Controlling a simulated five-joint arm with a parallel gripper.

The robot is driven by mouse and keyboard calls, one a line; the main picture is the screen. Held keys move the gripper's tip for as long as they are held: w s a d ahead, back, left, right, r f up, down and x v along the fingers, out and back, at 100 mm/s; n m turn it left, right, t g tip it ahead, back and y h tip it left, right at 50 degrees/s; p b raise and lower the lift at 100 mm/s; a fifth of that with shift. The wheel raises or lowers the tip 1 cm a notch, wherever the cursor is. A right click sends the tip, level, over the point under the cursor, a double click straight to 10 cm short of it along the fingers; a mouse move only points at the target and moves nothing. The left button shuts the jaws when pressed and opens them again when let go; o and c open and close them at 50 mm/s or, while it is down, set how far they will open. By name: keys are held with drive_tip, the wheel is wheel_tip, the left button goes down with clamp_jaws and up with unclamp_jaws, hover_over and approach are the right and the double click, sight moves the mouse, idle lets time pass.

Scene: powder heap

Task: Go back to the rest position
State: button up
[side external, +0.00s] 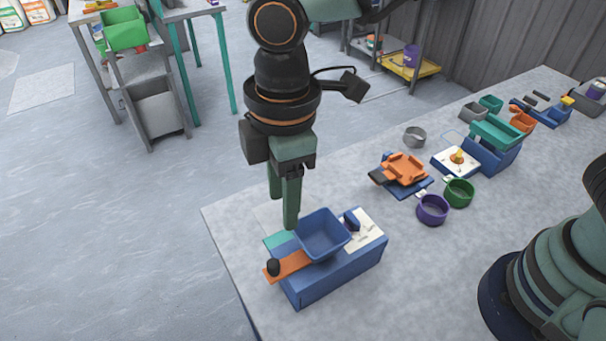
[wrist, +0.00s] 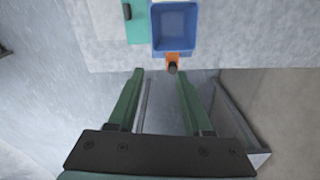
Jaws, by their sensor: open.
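My gripper (side external: 283,205) points down with its two green fingers beside the blue box device at the table's near left corner. In the wrist view my gripper (wrist: 158,75) is open, with nothing between the fingers. Ahead of the fingertips there, a blue tray (wrist: 174,27) sits with an orange strip and a dark knob (wrist: 172,68) at its near edge. In the side view the blue tray (side external: 324,234) rests on the blue box (side external: 338,279), and the dark knob (side external: 273,267) stands on the orange strip (side external: 293,264).
On the table (side external: 240,232) stand a purple cup (side external: 432,210), a green cup (side external: 459,193), a grey cup (side external: 414,138) and an orange piece (side external: 404,168). Farther back is a teal tray (side external: 497,132) on a blue base. Open floor lies to the left.

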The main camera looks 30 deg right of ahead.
drive_tip(key=d+r+m+t, duration=0.2)
drive_tip(key=d+m, duration=0.6)
drive_tip(key=d, duration=0.7)
drive_tip(key=w+d+r+m+t, duration=0.1)
drive_tip(key=d+r+m+t, duration=0.2)
drive_tip(key=d+m, duration=0.5)
drive_tip(key=d+r, duration=0.1)
drive_tip(key=d, duration=0.7)
drive_tip(key=shift+d+r, duration=0.15)
